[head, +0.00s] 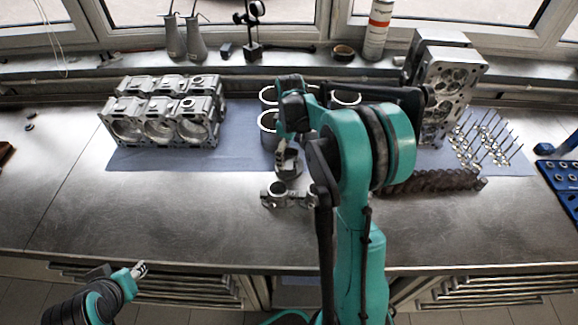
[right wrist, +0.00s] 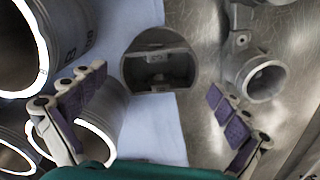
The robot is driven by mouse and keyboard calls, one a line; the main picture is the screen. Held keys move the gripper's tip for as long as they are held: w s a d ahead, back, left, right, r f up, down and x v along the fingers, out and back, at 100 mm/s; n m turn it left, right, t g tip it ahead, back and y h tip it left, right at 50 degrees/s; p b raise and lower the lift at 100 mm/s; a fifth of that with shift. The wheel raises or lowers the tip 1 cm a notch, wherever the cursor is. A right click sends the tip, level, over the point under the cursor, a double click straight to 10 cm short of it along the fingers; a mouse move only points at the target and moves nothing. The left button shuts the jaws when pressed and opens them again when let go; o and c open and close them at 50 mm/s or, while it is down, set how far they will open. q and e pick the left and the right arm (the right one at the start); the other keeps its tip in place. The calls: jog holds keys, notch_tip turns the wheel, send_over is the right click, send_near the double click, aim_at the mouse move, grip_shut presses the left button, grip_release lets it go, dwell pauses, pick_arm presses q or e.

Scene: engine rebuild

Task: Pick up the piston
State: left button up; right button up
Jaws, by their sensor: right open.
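The piston (right wrist: 188,68) shows in the right wrist view as a round grey part with a dark hollow facing the camera, at the edge of the blue cloth. My right gripper (right wrist: 158,85) is open, its purple-padded fingers spread to either side of the piston with nothing held between them. In the head view my right gripper (head: 288,148) points down over the cloth's front edge, and it and the arm partly hide what lies below. My left gripper (head: 138,270) hangs low in front of the bench, away from the parts; its jaw opening is unclear.
Cylinder liners (head: 267,132) stand close to the right gripper; they also show at the left of the wrist view. A ringed metal part (head: 277,193) lies in front. The engine block (head: 165,122) is left. The front left bench is clear.

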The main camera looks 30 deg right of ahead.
aim_at(289, 165)
notch_tip(289, 165, down, 5)
jog(key=shift+r+b, duration=0.2)
jog(key=shift+b, duration=0.6)
jog(key=shift+r, duration=0.1)
jog(key=c, duration=1.5)
jog(key=shift+o, duration=0.2)
